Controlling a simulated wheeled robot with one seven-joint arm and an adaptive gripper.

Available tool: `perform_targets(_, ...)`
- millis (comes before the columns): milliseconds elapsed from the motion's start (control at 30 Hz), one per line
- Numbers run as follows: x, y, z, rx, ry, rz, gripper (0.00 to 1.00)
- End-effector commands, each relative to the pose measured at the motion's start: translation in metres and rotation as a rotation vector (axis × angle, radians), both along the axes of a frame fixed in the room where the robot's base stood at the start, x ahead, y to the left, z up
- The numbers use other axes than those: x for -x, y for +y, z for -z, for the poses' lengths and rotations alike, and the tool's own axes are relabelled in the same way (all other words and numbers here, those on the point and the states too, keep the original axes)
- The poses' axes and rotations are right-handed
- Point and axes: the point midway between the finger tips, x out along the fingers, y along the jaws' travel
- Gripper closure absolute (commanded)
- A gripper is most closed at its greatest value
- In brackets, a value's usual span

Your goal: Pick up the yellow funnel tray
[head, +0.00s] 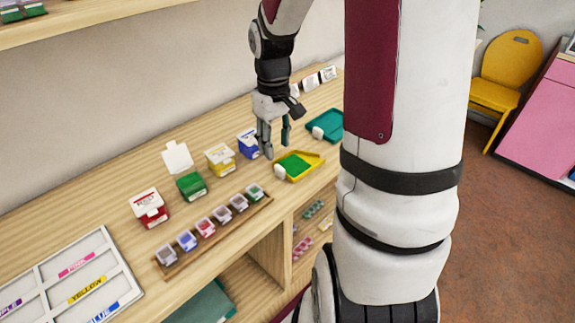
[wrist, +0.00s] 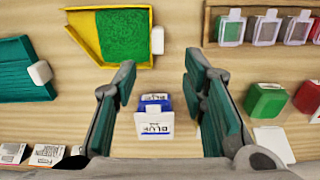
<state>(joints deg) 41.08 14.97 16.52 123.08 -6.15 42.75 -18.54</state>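The yellow funnel tray (head: 315,160) lies on the wooden counter near its front edge, with a green fill and a white block at its left end. In the wrist view the yellow tray (wrist: 84,36) is at the top left, its white block facing right. My gripper (head: 277,140) is above the counter, just left of and behind the tray in the head view. In the wrist view my gripper (wrist: 160,72) has its two green-padded fingers wide apart and nothing between them. The tray lies outside the fingers, apart from them.
A blue box (wrist: 154,108) stands below the finger gap. A teal tray (head: 330,124) lies beyond the yellow one. Yellow (head: 220,159), green (head: 191,186) and red (head: 149,207) boxes stand left. A wooden rack (head: 228,232) of small cups runs along the front edge.

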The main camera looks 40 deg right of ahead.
Motion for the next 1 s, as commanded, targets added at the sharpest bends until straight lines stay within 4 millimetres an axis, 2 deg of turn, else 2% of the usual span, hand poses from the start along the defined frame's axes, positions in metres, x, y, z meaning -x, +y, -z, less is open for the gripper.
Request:
perform_targets(100,0.0,0.0,0.019,-0.001,0.003,0.001,0.61)
perform_targets(367,0.0,-0.001,0.037,-0.001,0.002,0.0,0.61)
perform_targets(633,0.0,-0.003,0.074,-0.001,0.002,0.001,0.61)
perform_targets(767,0.0,-0.003,0.081,0.0,0.001,-0.001,0.61)
perform_targets(967,0.0,-0.003,0.081,0.001,0.0,0.0,0.61)
perform_targets(1000,0.0,-0.003,0.081,0.001,0.0,0.0,0.66)
